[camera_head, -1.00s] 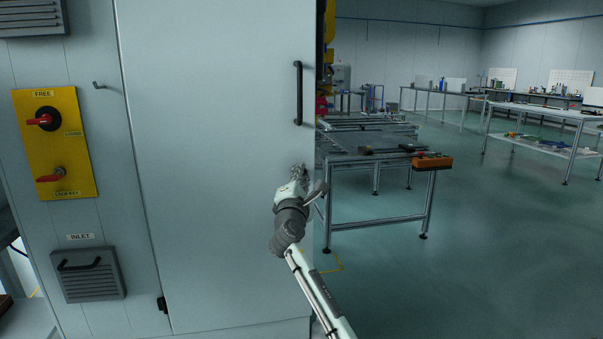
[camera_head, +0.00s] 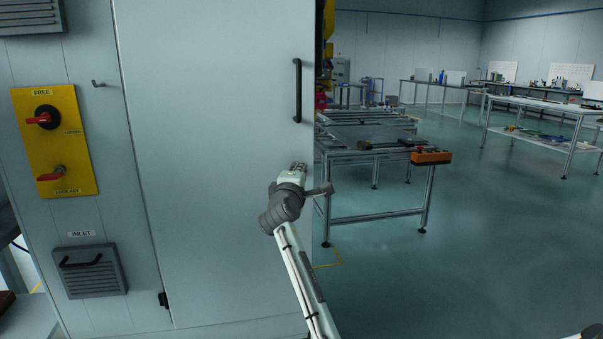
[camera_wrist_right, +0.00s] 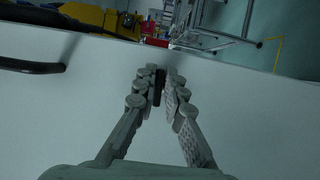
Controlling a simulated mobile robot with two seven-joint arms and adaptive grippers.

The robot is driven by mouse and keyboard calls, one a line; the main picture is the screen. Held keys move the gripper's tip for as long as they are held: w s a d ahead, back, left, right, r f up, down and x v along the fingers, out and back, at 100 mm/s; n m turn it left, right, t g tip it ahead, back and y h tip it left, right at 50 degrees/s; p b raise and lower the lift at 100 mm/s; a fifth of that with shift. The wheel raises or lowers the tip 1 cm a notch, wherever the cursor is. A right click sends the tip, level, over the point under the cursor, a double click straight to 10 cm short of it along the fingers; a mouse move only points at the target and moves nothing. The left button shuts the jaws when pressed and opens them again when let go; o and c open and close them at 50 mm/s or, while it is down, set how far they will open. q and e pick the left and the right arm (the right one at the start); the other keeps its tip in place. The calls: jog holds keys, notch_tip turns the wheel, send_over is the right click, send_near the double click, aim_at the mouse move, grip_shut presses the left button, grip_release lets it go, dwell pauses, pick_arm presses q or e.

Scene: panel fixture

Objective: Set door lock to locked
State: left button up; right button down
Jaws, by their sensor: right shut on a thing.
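The white cabinet door (camera_head: 215,130) is shut and has a black bar handle (camera_head: 298,90) near its right edge. The handle also shows at the left of the right wrist view (camera_wrist_right: 30,66). My right gripper (camera_head: 298,167) is at the door face, below the handle and near the right edge. In the right wrist view its fingers (camera_wrist_right: 161,75) are closed around a small dark upright piece (camera_wrist_right: 158,88) on the door, which I take to be the door lock. The fingers cover most of it, so its setting cannot be read. My left gripper is not in view.
A yellow panel (camera_head: 62,140) with two red-handled switches is on the cabinet's left part, above a dark inlet vent (camera_head: 90,272). A small hook (camera_head: 99,84) is beside it. A metal-framed table (camera_head: 375,150) with an orange box (camera_head: 431,156) stands right of the cabinet.

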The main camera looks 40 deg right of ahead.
dwell(0.3)
jog(key=c, duration=1.7)
grip_release()
jog(key=v, duration=1.2)
jog(key=shift+w+a, duration=0.1)
